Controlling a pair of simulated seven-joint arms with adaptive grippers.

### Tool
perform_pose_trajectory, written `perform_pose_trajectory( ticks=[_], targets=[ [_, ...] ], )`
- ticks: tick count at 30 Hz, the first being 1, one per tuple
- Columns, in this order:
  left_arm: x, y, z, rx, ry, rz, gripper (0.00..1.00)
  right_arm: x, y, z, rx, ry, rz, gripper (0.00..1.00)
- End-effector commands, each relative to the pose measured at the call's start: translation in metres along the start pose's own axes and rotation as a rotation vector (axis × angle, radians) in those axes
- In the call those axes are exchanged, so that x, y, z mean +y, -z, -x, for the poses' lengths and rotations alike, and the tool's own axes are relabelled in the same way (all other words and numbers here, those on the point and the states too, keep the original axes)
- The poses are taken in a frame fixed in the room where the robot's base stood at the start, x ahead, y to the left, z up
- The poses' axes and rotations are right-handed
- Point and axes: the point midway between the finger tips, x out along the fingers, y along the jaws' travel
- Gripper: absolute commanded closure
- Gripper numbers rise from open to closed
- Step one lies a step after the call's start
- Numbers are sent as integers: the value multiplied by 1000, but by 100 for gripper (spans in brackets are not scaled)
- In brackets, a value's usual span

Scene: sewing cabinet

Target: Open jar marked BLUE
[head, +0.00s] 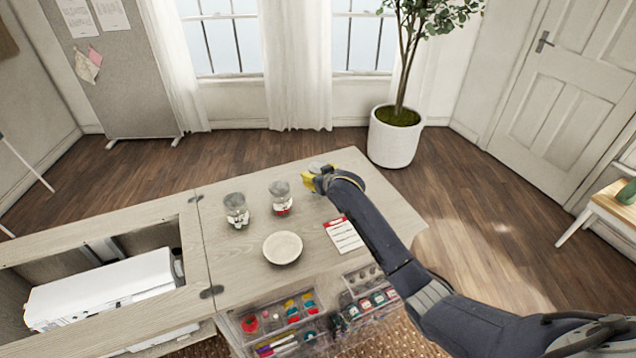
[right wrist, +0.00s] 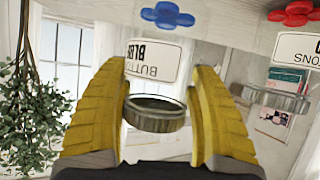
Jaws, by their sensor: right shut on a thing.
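The jar marked BLUE is a clear glass jar with a white label (right wrist: 152,62) and a blue button shape (right wrist: 167,15) inside; the right wrist view shows it upside down. Its round metal lid (right wrist: 155,114) sits between the yellow fingers of my right gripper (right wrist: 160,75), which is shut on it. I cannot tell whether the lid is still seated on the glass. In the head view my right gripper (head: 311,179) is at the rightmost jar (head: 318,168), partly hiding it. My left gripper is not in view.
A jar with red contents (head: 281,197) stands just left of the gripper, and another jar (head: 236,209) further left. A shallow bowl (head: 283,248) and a red-topped card (head: 343,236) lie nearer on the cabinet top (head: 240,270). Open machine well at left.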

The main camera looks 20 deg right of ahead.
Motion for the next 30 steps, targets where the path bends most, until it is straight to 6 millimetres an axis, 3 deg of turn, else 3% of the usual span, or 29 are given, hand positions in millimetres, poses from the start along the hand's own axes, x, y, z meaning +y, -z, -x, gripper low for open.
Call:
perform_pose_trajectory(
  ticks=[7, 22, 23, 28, 30],
  targets=[
    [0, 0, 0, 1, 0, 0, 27, -2, -26, -13, -2, -1, 0, 100],
    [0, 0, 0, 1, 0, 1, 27, -3, -32, -16, -1, -1, 0, 100],
    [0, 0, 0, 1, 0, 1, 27, -3, -33, -17, -2, -1, 0, 36],
    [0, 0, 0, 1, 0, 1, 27, -3, -32, -16, -2, -1, 0, 17],
    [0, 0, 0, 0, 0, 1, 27, -3, -32, -16, -2, -1, 0, 15]
  ],
)
